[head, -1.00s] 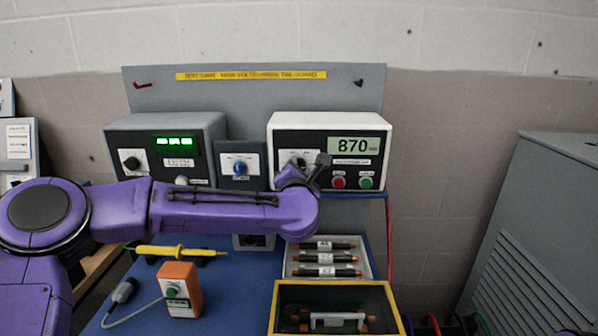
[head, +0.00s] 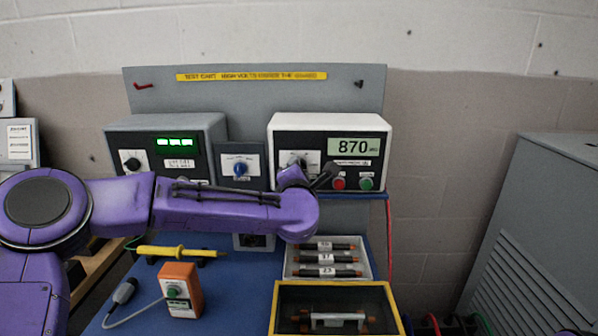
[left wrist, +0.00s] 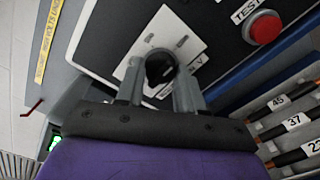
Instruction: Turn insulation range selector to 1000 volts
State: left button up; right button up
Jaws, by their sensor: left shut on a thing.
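The insulation tester (head: 330,122) is a white box with a black face and a display reading 870. Its range selector is a black knob (left wrist: 160,69) on a white plate (left wrist: 172,38), seen close up in the left wrist view. My left gripper (left wrist: 161,84) is shut on this knob, one finger on each side. In the head view my purple wrist partly covers the selector's plate. The plate's markings are too small to read, so the setting cannot be told. My right gripper is not in view.
A red button (head: 338,184) and a green button (head: 366,184) sit right of the selector. A grey unit (head: 205,125) with a green display stands to the left, with a blue-knob panel (head: 239,150) between. Labelled fuses (head: 325,257) lie in a tray below.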

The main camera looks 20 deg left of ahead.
pick_arm(q)
jog(key=o, duration=1)
jog(key=shift+o, duration=0.2)
jog(key=b+v, duration=0.4)
jog(key=v, duration=0.6)
jog(key=shift+s, duration=0.25)
